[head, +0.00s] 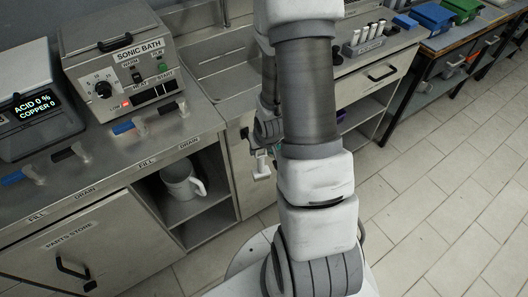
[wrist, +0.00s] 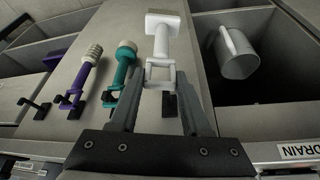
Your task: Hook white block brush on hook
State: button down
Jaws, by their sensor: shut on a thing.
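The white block brush (wrist: 162,45) has a square head and a loop at its handle end. In the wrist view its loop end sits between the fingertips of my gripper (wrist: 158,78), which is shut on it. A black hook (wrist: 169,104) shows just below the loop, between the fingers; I cannot tell whether the loop touches it. In the head view the white brush (head: 262,164) shows small beside the cabinet, and my gripper is largely hidden by my arm.
On the grey panel, a teal brush (wrist: 121,72) and a purple brush (wrist: 84,78) are beside the white one, each at a black hook. A counter with a sonic bath (head: 125,60) is at the left.

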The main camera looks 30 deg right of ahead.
jog(key=shift+w+a+f+p, duration=0.1)
jog(key=shift+w+p, duration=0.05)
jog(key=shift+w, duration=1.25)
jog(key=shift+w+a+f+p, duration=0.1)
jog(key=shift+w+p, duration=0.05)
jog(key=shift+w, duration=1.25)
jog(key=shift+w+f+b, duration=0.45)
jog(key=shift+w+b, duration=0.1)
jog(key=shift+b, duration=0.15)
jog(key=shift+c, duration=1.4)
grip_release()
jog(key=p+v, duration=0.4)
jog(key=v, duration=1.3)
jog(key=shift+r+p, duration=0.2)
jog(key=shift+p, duration=0.15)
jog(key=shift+s, duration=0.1)
